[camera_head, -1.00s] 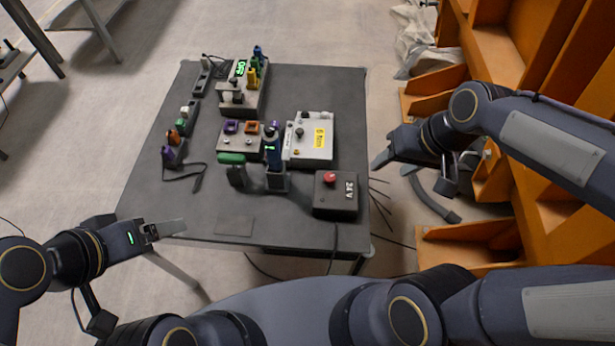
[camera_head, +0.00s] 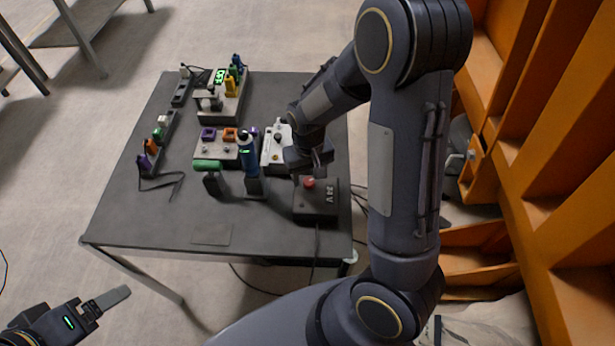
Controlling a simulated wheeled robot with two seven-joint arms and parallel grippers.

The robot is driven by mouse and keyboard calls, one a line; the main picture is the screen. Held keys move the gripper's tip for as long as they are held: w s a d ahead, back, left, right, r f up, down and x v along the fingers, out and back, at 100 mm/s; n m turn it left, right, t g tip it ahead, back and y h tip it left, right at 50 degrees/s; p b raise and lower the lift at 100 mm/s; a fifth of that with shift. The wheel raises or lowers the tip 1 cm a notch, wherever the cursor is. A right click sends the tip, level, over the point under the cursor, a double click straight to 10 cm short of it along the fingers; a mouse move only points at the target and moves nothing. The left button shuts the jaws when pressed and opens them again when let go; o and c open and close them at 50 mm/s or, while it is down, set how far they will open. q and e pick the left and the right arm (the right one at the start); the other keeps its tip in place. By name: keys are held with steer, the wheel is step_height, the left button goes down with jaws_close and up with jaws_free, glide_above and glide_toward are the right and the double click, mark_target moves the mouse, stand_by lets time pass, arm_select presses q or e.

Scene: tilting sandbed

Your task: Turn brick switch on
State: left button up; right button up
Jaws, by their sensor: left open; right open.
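A black box marked "24 V" (camera_head: 316,206) sits near the front right of the dark table. A red button (camera_head: 309,183) stands on its top. I cannot tell which part is called the brick switch. My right gripper (camera_head: 306,168) is over the table, just behind the red button in the picture, and partly covers the light grey control box (camera_head: 273,158). Its fingers are small and partly hidden, and I cannot tell whether they touch anything. My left gripper (camera_head: 112,298) is open and empty, off the table's front left.
A green-handled tool (camera_head: 208,166) and a blue-and-black upright tool (camera_head: 248,160) stand left of the black box. A socket block (camera_head: 222,146), a display unit (camera_head: 222,100) and power strips (camera_head: 160,135) lie further back. An orange rack (camera_head: 530,150) stands right.

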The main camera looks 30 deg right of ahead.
steer(key=shift+f, duration=0.75)
steer(key=c, duration=1)
steer(key=shift+o, duration=0.2)
